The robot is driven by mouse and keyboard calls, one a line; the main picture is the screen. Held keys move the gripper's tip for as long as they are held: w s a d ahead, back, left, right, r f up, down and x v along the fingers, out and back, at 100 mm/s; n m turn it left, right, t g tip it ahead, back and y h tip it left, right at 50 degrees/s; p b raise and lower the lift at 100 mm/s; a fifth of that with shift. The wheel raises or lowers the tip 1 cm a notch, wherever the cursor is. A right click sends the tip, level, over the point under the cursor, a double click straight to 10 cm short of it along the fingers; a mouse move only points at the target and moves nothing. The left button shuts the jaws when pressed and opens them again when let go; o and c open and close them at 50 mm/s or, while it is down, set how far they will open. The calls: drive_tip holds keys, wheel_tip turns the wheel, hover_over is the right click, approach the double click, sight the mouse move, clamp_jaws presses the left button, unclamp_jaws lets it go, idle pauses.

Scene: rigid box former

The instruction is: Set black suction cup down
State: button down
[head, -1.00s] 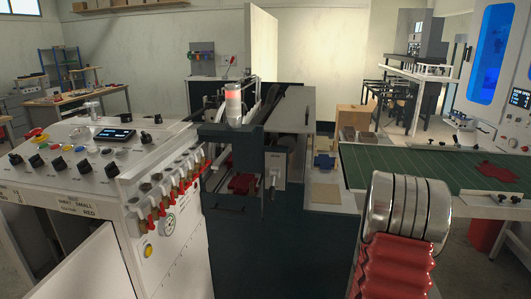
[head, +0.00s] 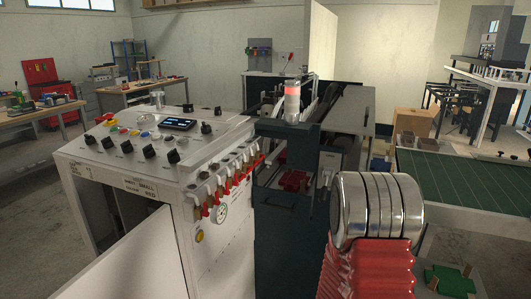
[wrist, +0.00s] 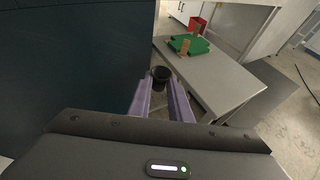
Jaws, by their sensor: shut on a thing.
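The black suction cup (wrist: 161,73) shows in the wrist view, held at the tips of my gripper (wrist: 161,88). The two purple-grey fingers are shut on it, one on each side. A dark panel lies to its left and a grey table top to its right in that view. The cup appears to be in the air, apart from both. In the head view my red ridged arm and its silver ringed joint fill the lower right, and neither the gripper nor the cup shows there.
A grey table (wrist: 225,78) bears a green cross-shaped piece (wrist: 189,44), also at the lower right of the head view (head: 452,281). The white control console (head: 150,150) stands left, beside the dark machine (head: 272,225). A green-topped table (head: 450,180) is at right.

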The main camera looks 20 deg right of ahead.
drive_tip(key=w+a+n+t+y, duration=0.2)
drive_tip(key=w+a+n, duration=0.1)
drive_tip(key=a, duration=0.9)
drive_tip(key=w+a+n+t+y, duration=0.2)
drive_tip(key=w+a, duration=0.4)
drive_tip(key=a, duration=0.6)
drive_tip(key=w+a+n+t+y, duration=0.2)
drive_tip(key=w+a+n+t, duration=0.1)
drive_tip(key=a, duration=0.9)
drive_tip(key=shift+w+a+n+t, duration=0.2)
drive_tip(key=shift+w+n+t, duration=0.25)
drive_tip(key=shift+w, duration=0.6)
drive_tip(key=shift+d+y, duration=0.1)
drive_tip(key=shift+y, duration=0.2)
